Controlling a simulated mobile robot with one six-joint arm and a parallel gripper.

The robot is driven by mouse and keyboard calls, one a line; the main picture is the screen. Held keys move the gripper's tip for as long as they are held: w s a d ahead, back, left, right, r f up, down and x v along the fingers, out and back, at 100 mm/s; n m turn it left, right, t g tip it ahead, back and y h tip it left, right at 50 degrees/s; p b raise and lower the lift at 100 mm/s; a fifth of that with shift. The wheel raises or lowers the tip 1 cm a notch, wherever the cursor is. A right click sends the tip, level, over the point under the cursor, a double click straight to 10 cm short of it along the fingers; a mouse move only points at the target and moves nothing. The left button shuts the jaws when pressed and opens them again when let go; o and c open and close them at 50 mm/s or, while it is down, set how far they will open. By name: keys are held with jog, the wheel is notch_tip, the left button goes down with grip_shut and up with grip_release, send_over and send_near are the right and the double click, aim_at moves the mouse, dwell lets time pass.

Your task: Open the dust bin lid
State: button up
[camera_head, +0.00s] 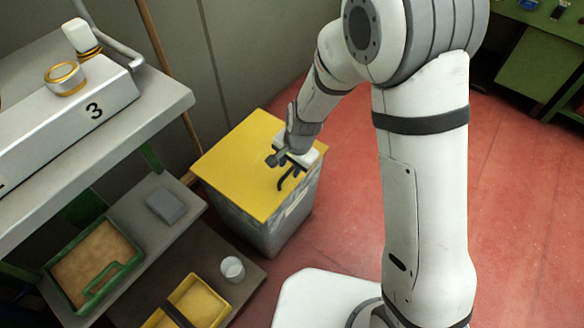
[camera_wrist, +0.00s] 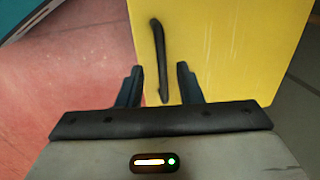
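The dust bin (camera_head: 283,222) is a grey box standing on the red floor, with a flat yellow lid (camera_head: 232,165) that lies closed on top. The lid also fills the middle of the wrist view (camera_wrist: 230,50). A dark bar handle (camera_wrist: 158,55) is fixed near one edge of the lid. My gripper (camera_head: 282,171) is over the lid's right part in the head view. In the wrist view its two dark fingers (camera_wrist: 159,84) are apart with nothing gripped. The handle's near end lies between the fingertips in the picture; whether they touch it cannot be told.
A grey shelf unit (camera_head: 150,110) stands left of the bin, with a white box marked 3 (camera_head: 60,115) on top. A green-rimmed tray (camera_head: 92,268), a yellow tray (camera_head: 200,301) and a white cup (camera_head: 232,268) sit lower. A wall is behind; red floor (camera_head: 520,200) is clear at right.

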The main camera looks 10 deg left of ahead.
jog(key=r, duration=0.1)
jog(key=r+p, duration=0.1)
jog(key=r, duration=0.1)
jog(key=d+r, duration=0.1)
jog(key=r, duration=0.1)
jog(key=shift+s+r+p, duration=0.1)
jog(key=shift+s+p, duration=0.15)
jog(key=shift+p, duration=0.05)
